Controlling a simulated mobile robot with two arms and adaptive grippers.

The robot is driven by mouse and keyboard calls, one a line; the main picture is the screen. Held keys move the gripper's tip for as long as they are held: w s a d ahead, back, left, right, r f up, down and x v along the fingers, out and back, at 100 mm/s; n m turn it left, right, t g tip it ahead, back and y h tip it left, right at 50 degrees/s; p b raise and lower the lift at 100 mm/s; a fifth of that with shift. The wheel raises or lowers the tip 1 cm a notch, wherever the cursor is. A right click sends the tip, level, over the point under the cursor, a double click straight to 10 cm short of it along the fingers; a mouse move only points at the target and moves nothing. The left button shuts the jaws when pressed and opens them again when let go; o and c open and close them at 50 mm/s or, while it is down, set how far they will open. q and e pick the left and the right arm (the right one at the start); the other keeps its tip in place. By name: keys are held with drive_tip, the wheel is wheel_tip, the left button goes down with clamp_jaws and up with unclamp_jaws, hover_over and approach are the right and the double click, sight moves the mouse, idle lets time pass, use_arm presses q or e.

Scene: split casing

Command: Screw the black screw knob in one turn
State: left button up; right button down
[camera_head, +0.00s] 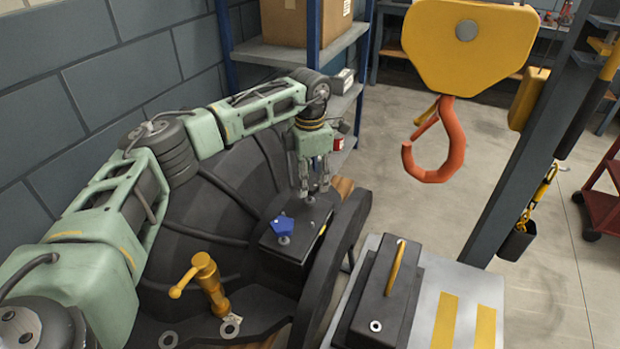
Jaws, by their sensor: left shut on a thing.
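My left gripper (314,190) reaches down over the dark block (290,248) on the casing. Its fingers are close together at the far part of the block's top. It is shut on a small dark piece (311,199), which looks like the black screw knob; the fingers hide most of it. My right gripper is not in view.
A large dark round casing (205,215) surrounds the block. A yellow valve-like handle (206,275) stands in front. An orange crane hook (440,150) hangs at the right. A black box with a yellow handle (385,300) sits on a grey surface (432,300). Shelves stand behind.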

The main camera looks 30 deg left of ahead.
use_arm(q)
drive_tip(key=shift+w+a+r, duration=0.15)
drive_tip(key=shift+a+r, duration=0.05)
drive_tip(key=shift+a, duration=0.1)
drive_tip(key=o, duration=1)
drive_tip(key=shift+f, duration=0.15)
drive_tip(key=shift+d+r, duration=0.1)
drive_tip(key=shift+r, duration=0.15)
wheel_tip(320, 180, up, 12)
drive_tip(key=shift+f, duration=0.2)
drive_tip(key=shift+f, duration=0.15)
